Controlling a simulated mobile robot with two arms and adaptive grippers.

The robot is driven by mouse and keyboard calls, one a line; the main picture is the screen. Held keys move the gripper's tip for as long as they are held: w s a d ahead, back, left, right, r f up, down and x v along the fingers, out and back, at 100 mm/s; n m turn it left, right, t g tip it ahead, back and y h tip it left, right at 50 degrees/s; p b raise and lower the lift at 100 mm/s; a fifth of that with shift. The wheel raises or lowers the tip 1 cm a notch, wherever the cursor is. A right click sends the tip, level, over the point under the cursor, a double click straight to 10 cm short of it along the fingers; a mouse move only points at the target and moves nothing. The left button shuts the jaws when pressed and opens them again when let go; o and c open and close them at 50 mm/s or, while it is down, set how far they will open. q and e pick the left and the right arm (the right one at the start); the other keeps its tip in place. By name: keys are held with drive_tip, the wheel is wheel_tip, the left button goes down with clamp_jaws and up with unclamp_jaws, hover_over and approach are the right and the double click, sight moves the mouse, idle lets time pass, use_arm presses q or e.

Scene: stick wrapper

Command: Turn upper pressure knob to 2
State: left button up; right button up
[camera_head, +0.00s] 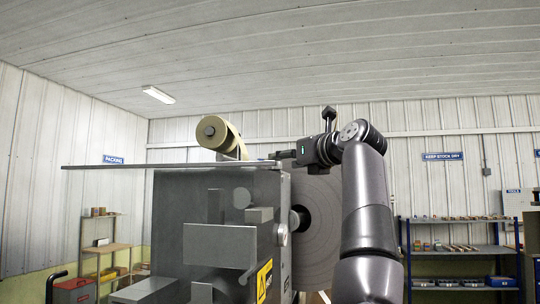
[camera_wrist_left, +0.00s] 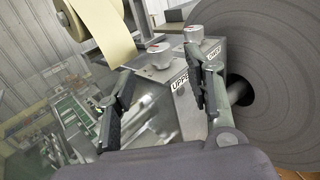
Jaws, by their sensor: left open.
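The upper pressure knob (camera_wrist_left: 160,56) is a light metal knob with a red mark, on a grey block labelled "UPPER" in the left wrist view. A second knob (camera_wrist_left: 194,34) stands behind it on the block labelled "LOWER". My left gripper (camera_wrist_left: 158,68) is open, with its two fingers on either side of the upper knob in the picture. I cannot tell whether they touch it. In the head view the left gripper (camera_head: 282,155) is at the machine's upper right edge, and the upper knob cannot be made out there. My right gripper is not in view.
The grey wrapping machine (camera_head: 215,215) fills the middle. A yellowish roll (camera_head: 222,136) sits above it, and a long flat bar (camera_head: 150,165) runs along its top. A large grey roll (camera_head: 322,215) stands behind my arm. Shelves (camera_head: 460,250) are far right.

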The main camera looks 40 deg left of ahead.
use_arm(q)
drive_tip(key=p+x, duration=0.3)
drive_tip(key=x, duration=0.4)
drive_tip(key=shift+a+r, duration=0.15)
drive_tip(key=shift+a, duration=0.05)
drive_tip(key=shift+w+a, duration=0.25)
drive_tip(key=shift+a, duration=0.35)
drive_tip(key=shift+d, duration=0.1)
drive_tip(key=shift+c, duration=1.2)
clamp_jaws()
